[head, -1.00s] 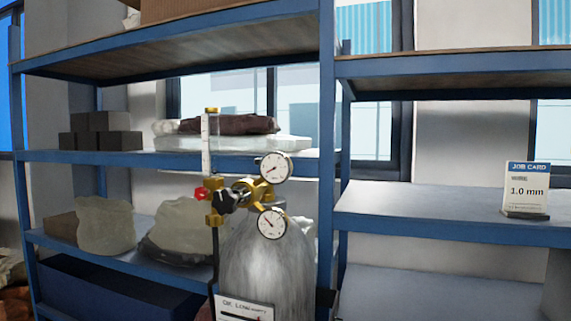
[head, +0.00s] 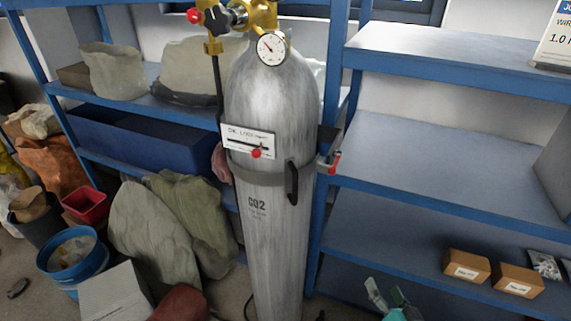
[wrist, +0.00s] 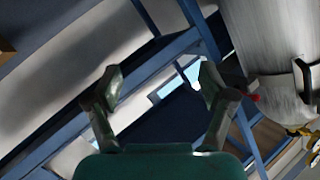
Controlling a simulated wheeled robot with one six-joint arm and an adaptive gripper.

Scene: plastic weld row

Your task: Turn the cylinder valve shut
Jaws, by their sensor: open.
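The grey CO2 cylinder (head: 270,230) stands upright in the middle of the head view, with a band around it. At its top is a brass valve fitting (head: 262,12), cut off by the frame edge. It carries a black knob (head: 217,18), a red knob (head: 194,15) and a round gauge (head: 271,47). My gripper (head: 386,297) shows low in the head view, right of the cylinder and apart from it. In the wrist view my gripper (wrist: 161,82) is open and empty. The cylinder (wrist: 262,35) is to its right there, with brass parts (wrist: 304,138) at the right edge.
Blue shelving (head: 440,180) stands behind and right of the cylinder, with small boxes (head: 466,265) low down. A dark handle (head: 291,182) and a label plate (head: 248,141) are on the cylinder's front. Sacks (head: 150,240) and a blue bucket (head: 75,258) crowd the floor at left.

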